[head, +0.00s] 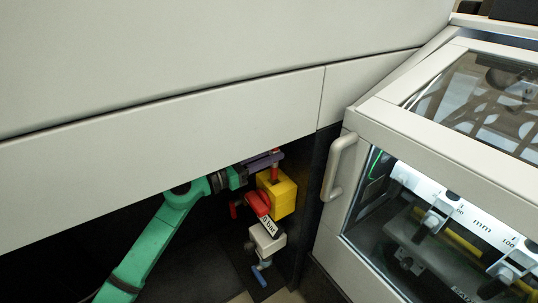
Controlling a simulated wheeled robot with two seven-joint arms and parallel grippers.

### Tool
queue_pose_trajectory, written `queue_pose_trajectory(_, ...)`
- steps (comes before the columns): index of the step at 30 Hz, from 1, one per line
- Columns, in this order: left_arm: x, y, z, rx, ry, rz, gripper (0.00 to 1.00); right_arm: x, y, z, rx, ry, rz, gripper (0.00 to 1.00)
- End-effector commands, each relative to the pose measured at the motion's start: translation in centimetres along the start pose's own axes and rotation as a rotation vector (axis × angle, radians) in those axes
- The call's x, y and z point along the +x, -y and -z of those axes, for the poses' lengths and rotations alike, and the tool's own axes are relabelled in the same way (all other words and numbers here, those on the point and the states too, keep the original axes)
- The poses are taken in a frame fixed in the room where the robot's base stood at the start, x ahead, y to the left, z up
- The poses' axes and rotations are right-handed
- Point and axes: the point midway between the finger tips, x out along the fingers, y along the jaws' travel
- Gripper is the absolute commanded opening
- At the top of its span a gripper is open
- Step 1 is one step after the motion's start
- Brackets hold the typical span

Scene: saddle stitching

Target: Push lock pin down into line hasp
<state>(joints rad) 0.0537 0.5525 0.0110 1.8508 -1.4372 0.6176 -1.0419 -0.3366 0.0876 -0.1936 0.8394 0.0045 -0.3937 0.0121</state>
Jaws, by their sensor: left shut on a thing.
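My left gripper (264,160), with purple fingers, reaches in from the left on a green arm, under the overhanging panel. It is shut on the red lock pin (275,173), which stands upright at the top of a yellow block (284,196). The yellow block seems to be part of the line hasp. The pin's lower end meets the dark opening in the block's top; how deep it sits is hard to tell. My right gripper is out of view.
A grey valve body (267,238) with a blue handle (261,274) hangs below the block. A pale panel (170,175) overhangs the arm closely. To the right is a glazed cabinet with a grey door handle (339,167). The recess at left is dark.

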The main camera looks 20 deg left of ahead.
Motion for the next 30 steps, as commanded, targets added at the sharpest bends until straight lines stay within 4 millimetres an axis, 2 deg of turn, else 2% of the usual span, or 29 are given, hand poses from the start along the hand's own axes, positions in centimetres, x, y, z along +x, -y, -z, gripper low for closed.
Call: queue_pose_trajectory(30,0.0,-0.03,-0.06,0.0,0.001,-0.001,0.0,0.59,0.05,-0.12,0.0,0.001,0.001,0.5)
